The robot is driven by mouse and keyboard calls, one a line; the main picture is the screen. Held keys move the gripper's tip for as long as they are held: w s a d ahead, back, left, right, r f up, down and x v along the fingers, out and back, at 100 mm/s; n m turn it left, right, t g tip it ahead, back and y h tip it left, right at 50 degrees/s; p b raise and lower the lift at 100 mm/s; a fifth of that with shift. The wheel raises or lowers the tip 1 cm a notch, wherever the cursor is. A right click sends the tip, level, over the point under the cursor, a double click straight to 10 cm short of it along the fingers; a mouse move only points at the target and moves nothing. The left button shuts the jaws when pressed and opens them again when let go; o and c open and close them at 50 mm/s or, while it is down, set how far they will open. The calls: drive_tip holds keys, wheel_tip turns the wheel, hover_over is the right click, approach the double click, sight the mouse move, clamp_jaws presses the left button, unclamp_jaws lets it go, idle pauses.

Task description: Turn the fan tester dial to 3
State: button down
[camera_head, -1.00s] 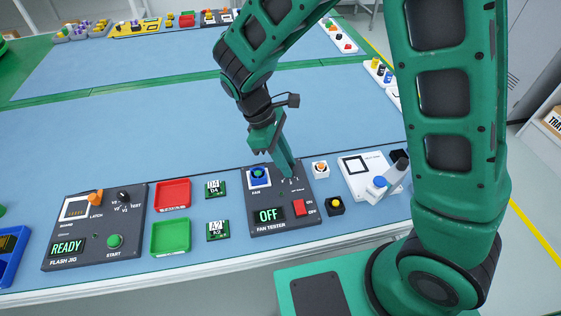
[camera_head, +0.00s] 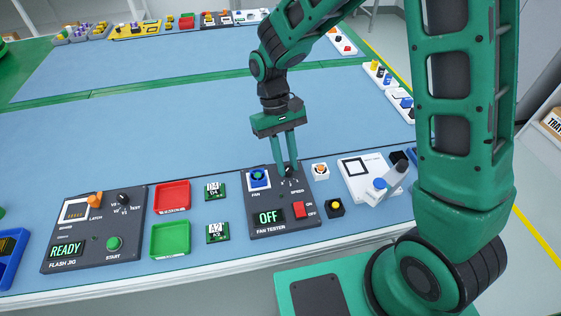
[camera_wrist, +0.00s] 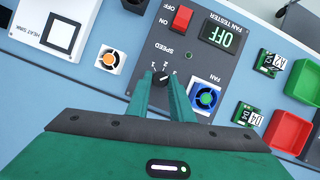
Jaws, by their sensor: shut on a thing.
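The fan tester (camera_head: 260,218) is a dark grey box on the blue table, with a display reading OFF (camera_head: 268,216), a red switch (camera_head: 299,210) and a blue and green fan (camera_head: 258,178). Its black speed dial (camera_head: 289,172) is at the upper right of the panel. My gripper (camera_head: 286,168) points down at the dial with its fingers on either side, shut on it. In the wrist view the dial (camera_wrist: 161,78) shows between the fingertips (camera_wrist: 161,84). Small marks surround it, but I cannot read the number it points to.
A white board with an orange fan (camera_head: 320,170) and a small black button block (camera_head: 335,206) stand just right of the tester. A heat sink station (camera_head: 362,166) is further right. Small green boards (camera_head: 216,190), red and green trays (camera_head: 170,238) and the flash jig (camera_head: 95,228) lie left.

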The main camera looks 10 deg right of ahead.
drive_tip(key=shift+d+m, duration=0.2)
drive_tip(key=shift+m, duration=0.5)
drive_tip(key=c, duration=1.6)
unclamp_jaws()
drive_tip(key=shift+o, duration=0.2)
drive_tip(key=d+v, duration=0.1)
drive_tip(key=v, duration=0.9)
drive_tip(key=shift+w+a+r, duration=0.25)
drive_tip(key=shift+a+r, duration=0.05)
drive_tip(key=shift+a, duration=0.1)
